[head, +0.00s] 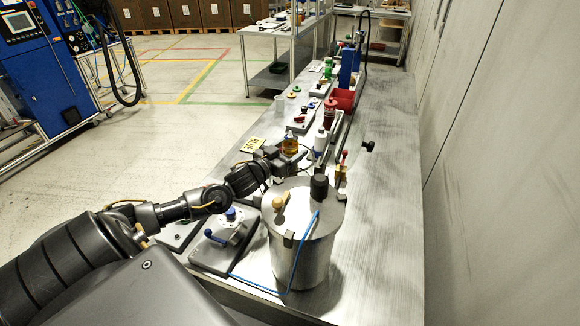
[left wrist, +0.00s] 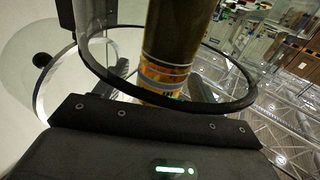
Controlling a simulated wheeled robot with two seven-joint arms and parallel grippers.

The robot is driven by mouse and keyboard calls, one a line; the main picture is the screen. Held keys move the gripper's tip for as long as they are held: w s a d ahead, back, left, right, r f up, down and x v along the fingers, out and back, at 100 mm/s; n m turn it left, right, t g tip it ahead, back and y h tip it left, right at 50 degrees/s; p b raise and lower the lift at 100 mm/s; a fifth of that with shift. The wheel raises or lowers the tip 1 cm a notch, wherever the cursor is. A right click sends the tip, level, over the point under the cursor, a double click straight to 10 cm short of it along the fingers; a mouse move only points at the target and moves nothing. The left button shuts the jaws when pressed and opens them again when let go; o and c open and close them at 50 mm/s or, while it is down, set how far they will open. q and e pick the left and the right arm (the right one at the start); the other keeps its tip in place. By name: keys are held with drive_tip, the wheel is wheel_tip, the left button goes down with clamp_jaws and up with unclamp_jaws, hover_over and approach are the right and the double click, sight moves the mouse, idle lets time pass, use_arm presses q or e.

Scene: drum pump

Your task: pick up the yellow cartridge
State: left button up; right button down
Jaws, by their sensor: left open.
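The yellow cartridge (head: 290,143) is a small amber cylinder standing upright on the bench, at the end of my left arm in the head view. My left gripper (head: 288,156) is open and sits low at the cartridge, partly hiding its lower part. In the left wrist view the amber cartridge (left wrist: 169,50) rises just beyond the gripper body, with an orange and white printed band. A dark ring crosses in front of it there. I cannot tell whether the fingers touch it. My right gripper is not in view.
A steel drum (head: 296,250) with a black cap stands close in front of the gripper. A blue-handled valve (head: 224,235) is left of it. A white bottle (head: 320,141) and a red-topped bottle (head: 330,110) stand behind. The bench's right side (head: 385,200) is mostly clear.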

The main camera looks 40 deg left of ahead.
use_arm(q)
drive_tip(key=shift+w, duration=1.2)
drive_tip(key=c, duration=1.5)
